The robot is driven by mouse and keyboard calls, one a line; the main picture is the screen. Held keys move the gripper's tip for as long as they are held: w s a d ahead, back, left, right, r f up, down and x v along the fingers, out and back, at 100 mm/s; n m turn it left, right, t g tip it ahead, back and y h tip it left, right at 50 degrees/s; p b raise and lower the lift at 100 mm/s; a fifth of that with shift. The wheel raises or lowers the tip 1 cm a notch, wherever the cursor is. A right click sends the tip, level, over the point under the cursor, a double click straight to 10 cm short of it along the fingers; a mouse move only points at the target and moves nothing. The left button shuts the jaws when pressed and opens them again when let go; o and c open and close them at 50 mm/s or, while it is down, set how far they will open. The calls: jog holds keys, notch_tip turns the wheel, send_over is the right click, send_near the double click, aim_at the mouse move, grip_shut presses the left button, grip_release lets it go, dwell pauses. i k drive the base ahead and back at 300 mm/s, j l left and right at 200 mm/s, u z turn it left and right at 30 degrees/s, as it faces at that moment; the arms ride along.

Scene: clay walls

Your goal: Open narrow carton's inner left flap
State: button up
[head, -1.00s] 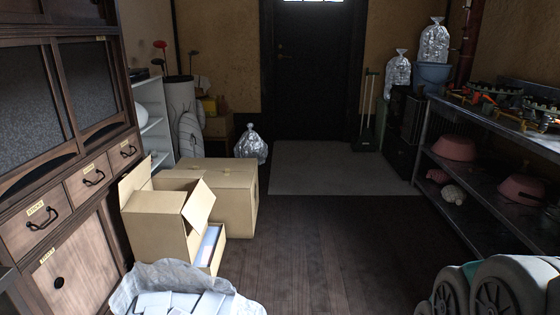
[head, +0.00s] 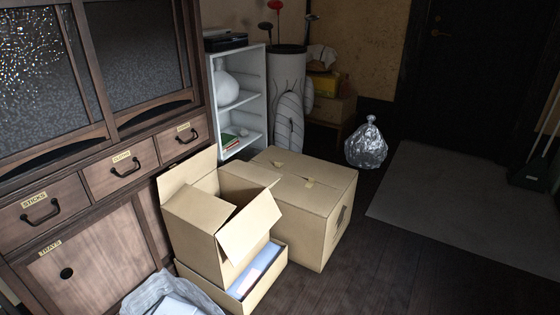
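An open cardboard carton (head: 200,245), the likely narrow one, stands by the cabinet in the head view. A tall flap (head: 188,172) rises at its far left side. Another flap (head: 250,224) tilts outward and down at its right side. Cardboard also shows across part of the top opening, but I cannot tell clearly which flap is the inner left one. The bottom of the carton is hidden from view. My gripper is not in view.
A closed wide carton (head: 315,190) stands right behind. A low open box (head: 238,302) with pale blue contents lies under or beside the open carton. A wooden cabinet (head: 75,170) borders the left. A plastic bag (head: 170,295) lies in front. Floor (head: 390,270) to the right is clear.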

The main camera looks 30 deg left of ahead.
aim_at(204, 211)
jog(key=i+u, duration=0.3)
jog(key=u, duration=0.15)
jog(key=i+l+u, duration=0.2)
jog(key=u, duration=0.25)
jog(key=i+l+u, duration=0.3)
jog(key=u, duration=0.15)
jog(key=i+l+u, duration=0.3)
jog(key=u, duration=0.15)
jog(key=i+l+u, duration=0.15)
jog(key=l+u, duration=0.35)
jog(key=i+l+u, duration=0.15)
jog(key=l+u, duration=0.25)
jog(key=i+l+u, duration=0.1)
jog(key=l+u, duration=0.3)
jog(key=l, duration=0.15)
jog(key=l+u, duration=0.4)
jog(key=i+u, duration=0.6)
jog(key=u, duration=0.15)
